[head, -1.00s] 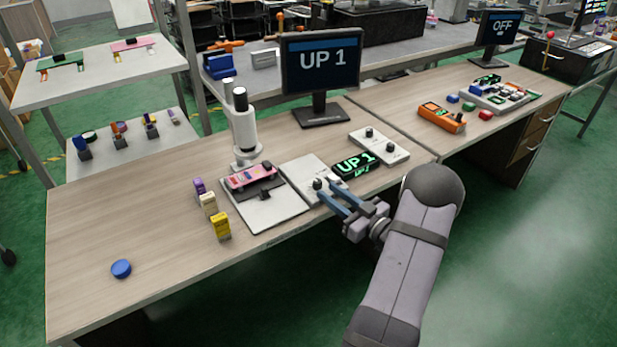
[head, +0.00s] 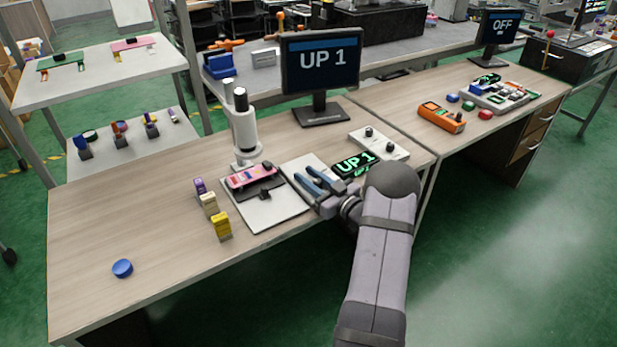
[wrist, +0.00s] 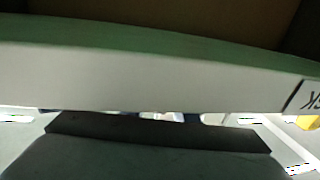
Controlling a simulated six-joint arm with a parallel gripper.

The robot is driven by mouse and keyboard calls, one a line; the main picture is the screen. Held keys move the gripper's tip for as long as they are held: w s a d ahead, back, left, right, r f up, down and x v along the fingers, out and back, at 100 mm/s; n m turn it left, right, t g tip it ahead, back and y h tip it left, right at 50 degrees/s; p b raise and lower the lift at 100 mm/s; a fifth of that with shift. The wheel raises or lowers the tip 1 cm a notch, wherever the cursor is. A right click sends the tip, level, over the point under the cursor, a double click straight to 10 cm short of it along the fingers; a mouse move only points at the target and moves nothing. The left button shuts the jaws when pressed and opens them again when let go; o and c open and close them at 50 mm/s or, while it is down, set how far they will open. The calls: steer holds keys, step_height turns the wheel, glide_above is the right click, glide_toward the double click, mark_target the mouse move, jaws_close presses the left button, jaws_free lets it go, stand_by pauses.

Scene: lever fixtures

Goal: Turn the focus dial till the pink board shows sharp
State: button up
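A light control plate (head: 300,165) lies right of the stage. My gripper (head: 304,175) is low over this plate, its two blue fingers apart. The dark knob on the plate is hidden or cannot be made out at the fingers, so contact cannot be told. The wrist view shows only a blurred pale panel and a dark bar, no board.
Another light plate with two dark knobs (head: 380,143) lies behind the small display. Purple, cream and yellow blocks (head: 221,226) stand left of the stage. A blue puck (head: 122,268) lies at the front left.

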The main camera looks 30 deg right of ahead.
steer(key=shift+c, duration=0.7)
jaws_close()
steer(key=m+h, duration=0.1)
steer(key=h, duration=0.1)
steer(key=shift+d+m+h, duration=0.2)
steer(key=shift+m+h, duration=0.2)
steer(key=shift+d+m+h+b, duration=0.25)
steer(key=shift+m+h, duration=0.5)
steer(key=shift+h, duration=0.4)
steer(key=shift+d+m+h+b, duration=0.15)
steer(key=shift+d+m+h, duration=0.15)
steer(key=shift+m+h, duration=0.65)
